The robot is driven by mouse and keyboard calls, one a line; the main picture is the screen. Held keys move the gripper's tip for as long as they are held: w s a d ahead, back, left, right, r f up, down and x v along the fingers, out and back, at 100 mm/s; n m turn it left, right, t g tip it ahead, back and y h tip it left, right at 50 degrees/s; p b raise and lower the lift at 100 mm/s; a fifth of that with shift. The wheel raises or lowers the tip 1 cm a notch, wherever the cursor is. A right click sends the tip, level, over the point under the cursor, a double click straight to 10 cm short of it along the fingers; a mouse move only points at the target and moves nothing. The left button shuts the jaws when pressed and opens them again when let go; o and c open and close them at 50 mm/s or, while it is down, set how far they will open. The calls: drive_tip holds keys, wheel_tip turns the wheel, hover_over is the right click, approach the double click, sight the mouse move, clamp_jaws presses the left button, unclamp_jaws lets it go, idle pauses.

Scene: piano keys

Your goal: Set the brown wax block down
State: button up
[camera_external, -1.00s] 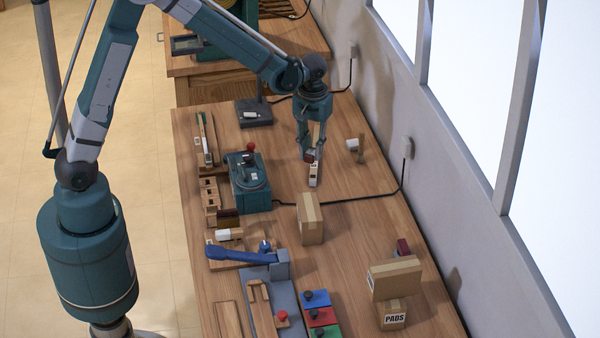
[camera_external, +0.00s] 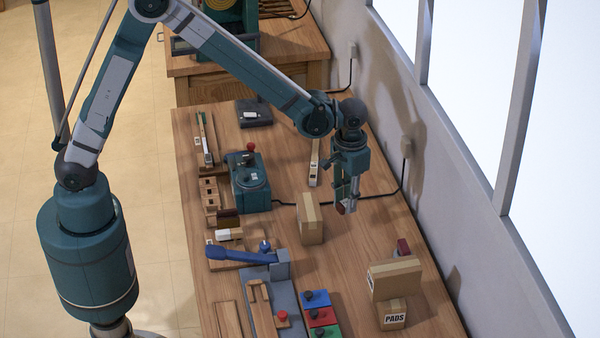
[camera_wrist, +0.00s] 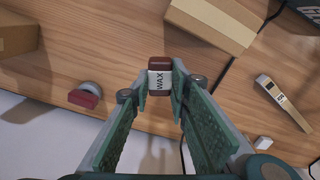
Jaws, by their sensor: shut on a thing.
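The brown wax block (camera_wrist: 160,77), with a white "WAX" label, is gripped between the fingertips of my gripper (camera_wrist: 158,88) in the wrist view. In the external view my gripper (camera_external: 347,203) points down over the right part of the workbench (camera_external: 372,237), with the wax block (camera_external: 341,208) showing small and dark red at its tips. The block appears to be held above the bench; the exact gap cannot be told.
A cardboard box (camera_external: 311,222) stands left of my gripper. A labelled wooden piece (camera_external: 314,165) lies farther back. A dark red object (camera_external: 402,247) and stacked boxes (camera_external: 395,278) are nearer the front right. Bare bench lies between them. The wall is to the right.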

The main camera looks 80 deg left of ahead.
drive_tip(key=s+d+m, duration=0.1)
drive_tip(key=d+m, duration=0.2)
drive_tip(key=d, duration=1.2)
drive_tip(key=shift+s+d+m, duration=0.3)
drive_tip(key=shift+s+m, duration=0.05)
drive_tip(key=shift+m, duration=0.05)
hover_over(353, 272)
drive_tip(key=shift+f+b, duration=0.35)
drive_tip(key=shift+f, duration=2.8)
drive_tip(key=shift+f, duration=1.85)
drive_tip(key=shift+f+b, duration=0.1)
drive_tip(key=shift+b, duration=0.25)
drive_tip(key=o, duration=0.9)
